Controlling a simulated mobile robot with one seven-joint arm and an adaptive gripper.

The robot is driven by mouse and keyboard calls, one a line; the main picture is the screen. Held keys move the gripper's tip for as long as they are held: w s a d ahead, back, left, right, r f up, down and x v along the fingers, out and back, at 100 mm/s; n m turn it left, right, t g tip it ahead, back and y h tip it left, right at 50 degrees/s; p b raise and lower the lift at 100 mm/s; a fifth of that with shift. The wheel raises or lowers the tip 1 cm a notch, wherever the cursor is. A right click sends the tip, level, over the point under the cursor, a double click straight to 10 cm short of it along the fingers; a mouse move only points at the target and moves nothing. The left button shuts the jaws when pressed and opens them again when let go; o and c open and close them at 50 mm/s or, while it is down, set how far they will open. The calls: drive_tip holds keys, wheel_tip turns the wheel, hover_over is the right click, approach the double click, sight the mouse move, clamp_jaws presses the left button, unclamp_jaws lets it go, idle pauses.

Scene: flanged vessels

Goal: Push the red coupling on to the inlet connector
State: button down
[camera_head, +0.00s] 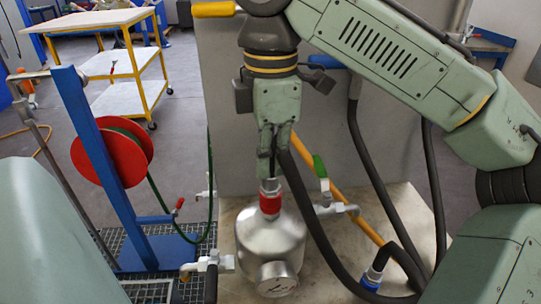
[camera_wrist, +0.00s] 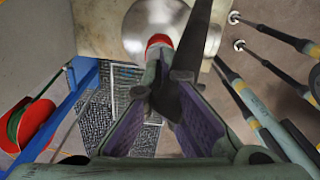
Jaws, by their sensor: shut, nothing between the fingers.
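The red coupling (camera_head: 270,204) sits upright at the top of a shiny steel vessel (camera_head: 258,240), with a silver metal piece (camera_head: 270,185) just above it. The red coupling also shows in the wrist view (camera_wrist: 158,41), partly hidden by the fingers. My gripper (camera_head: 272,170) points down over the silver piece, its fingertips shut and empty. In the wrist view my gripper's padded fingers (camera_wrist: 167,88) come together just short of the coupling. I cannot tell whether the fingertips touch the metal piece. I cannot pick out the inlet connector for certain.
A green-handled valve (camera_head: 320,167) stands right of the coupling, and a white valve (camera_head: 207,263) is at lower left. A black hose (camera_head: 305,210) runs close to the vessel's right side. A blue stand with a red reel (camera_head: 105,158) is at left.

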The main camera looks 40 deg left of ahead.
sight(271, 174)
drive_tip(key=shift+r, duration=0.1)
wheel_tip(271, 174, up, 2)
drive_tip(key=p, duration=0.2)
drive_tip(key=shift+r+p, duration=0.1)
drive_tip(key=shift+p, duration=0.25)
drive_tip(key=shift+r, duration=0.8)
drive_tip(key=shift+f, duration=0.1)
